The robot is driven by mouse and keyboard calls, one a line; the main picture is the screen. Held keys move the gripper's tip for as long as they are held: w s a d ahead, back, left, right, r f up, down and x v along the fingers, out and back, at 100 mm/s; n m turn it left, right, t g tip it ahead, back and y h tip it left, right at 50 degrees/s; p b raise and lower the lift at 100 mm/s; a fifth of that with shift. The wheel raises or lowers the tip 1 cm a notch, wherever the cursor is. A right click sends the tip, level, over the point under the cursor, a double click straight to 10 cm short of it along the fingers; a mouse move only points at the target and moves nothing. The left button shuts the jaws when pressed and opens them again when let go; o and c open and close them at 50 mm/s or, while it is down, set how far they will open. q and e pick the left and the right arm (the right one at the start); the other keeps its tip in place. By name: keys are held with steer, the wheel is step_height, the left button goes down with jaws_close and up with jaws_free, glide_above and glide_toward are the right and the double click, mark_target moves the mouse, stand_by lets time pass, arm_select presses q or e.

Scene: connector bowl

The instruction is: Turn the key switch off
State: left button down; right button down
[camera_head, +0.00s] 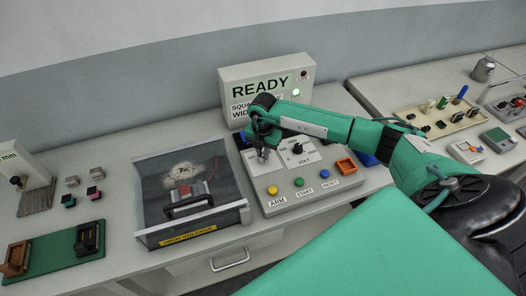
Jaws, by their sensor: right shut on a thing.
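My right arm reaches in from the right, and my right gripper (263,152) points down at the left part of the light control panel (333,198). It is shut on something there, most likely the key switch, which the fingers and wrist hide. I cannot tell which way the key is turned. To its right on the same panel is a black rotary knob (297,148) with a dial. The ready sign box (265,76) behind the panel shows a lit green lamp (296,93). My left gripper is not in view.
A clear-walled box marked high voltage (188,239) stands left of the panel. A green board (55,249) lies at far left.

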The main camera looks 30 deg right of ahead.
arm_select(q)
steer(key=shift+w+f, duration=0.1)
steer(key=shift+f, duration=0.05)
arm_select(e)
steer(key=n+b, duration=0.2)
steer(key=b, duration=0.1)
steer(key=shift+f+n, duration=0.2)
steer(key=shift+n, duration=0.2)
steer(key=n+b, duration=0.4)
steer(key=shift+n, duration=0.3)
arm_select(q)
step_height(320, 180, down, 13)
steer(key=b, duration=0.6)
arm_select(e)
steer(key=n, duration=0.6)
steer(key=shift+r+n+b, duration=0.1)
steer(key=shift+n+b, duration=0.5)
steer(key=shift+n, duration=0.3)
steer(key=shift+r+n+b, duration=0.1)
steer(key=shift+n+b, duration=0.8)
steer(key=shift+n, duration=0.5)
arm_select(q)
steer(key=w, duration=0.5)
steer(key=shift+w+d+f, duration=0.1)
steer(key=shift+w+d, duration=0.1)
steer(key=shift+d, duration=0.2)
arm_select(e)
steer(key=c, duration=1.4)
jaws_free()
